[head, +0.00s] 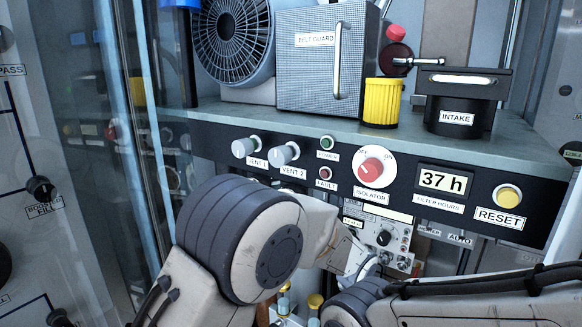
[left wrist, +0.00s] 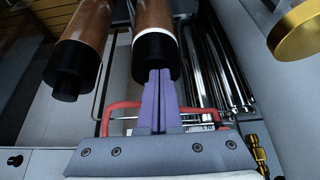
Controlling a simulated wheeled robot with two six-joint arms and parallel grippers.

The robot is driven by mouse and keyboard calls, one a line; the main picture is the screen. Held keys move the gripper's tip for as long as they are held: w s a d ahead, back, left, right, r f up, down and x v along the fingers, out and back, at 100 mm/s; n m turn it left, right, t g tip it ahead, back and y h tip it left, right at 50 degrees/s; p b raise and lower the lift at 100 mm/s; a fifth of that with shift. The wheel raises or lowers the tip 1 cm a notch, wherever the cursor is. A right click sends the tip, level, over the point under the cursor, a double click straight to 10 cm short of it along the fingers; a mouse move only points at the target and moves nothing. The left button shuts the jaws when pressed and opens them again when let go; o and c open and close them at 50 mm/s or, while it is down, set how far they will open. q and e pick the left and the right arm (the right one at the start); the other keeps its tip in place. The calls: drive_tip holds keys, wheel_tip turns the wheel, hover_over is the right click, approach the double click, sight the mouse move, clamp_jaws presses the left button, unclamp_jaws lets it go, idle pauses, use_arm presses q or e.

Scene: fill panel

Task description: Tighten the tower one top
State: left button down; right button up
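Two brown cylinders with black ends show in the left wrist view: one at the left (left wrist: 85,30) and one in the middle (left wrist: 153,15) with a pale ring above its black end (left wrist: 155,52). I cannot tell which is tower one. The purple fingers of my left gripper (left wrist: 157,75) lie close together, with only a thin slit between them. Their tips overlap the middle cylinder's black end; contact is unclear. In the head view my left arm hides this gripper. My right arm comes in at the lower right, but its gripper does not show.
A brass disc (left wrist: 298,30) and a red handle (left wrist: 122,112) are near my left gripper. In the head view a shelf (head: 320,118) carries a yellow ribbed canister (head: 382,103) and the black intake (head: 458,105). Below are the isolator knob (head: 371,168) and reset button (head: 508,196).

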use_arm(q)
drive_tip(key=shift+w+a, duration=0.15)
drive_tip(key=shift+w, duration=0.05)
drive_tip(key=shift+s+a, duration=0.1)
idle(0.5)
wheel_tip(320, 180, up, 6)
drive_tip(key=p, duration=0.4)
drive_tip(key=shift+s+a, duration=0.15)
drive_tip(key=shift+a, duration=0.05)
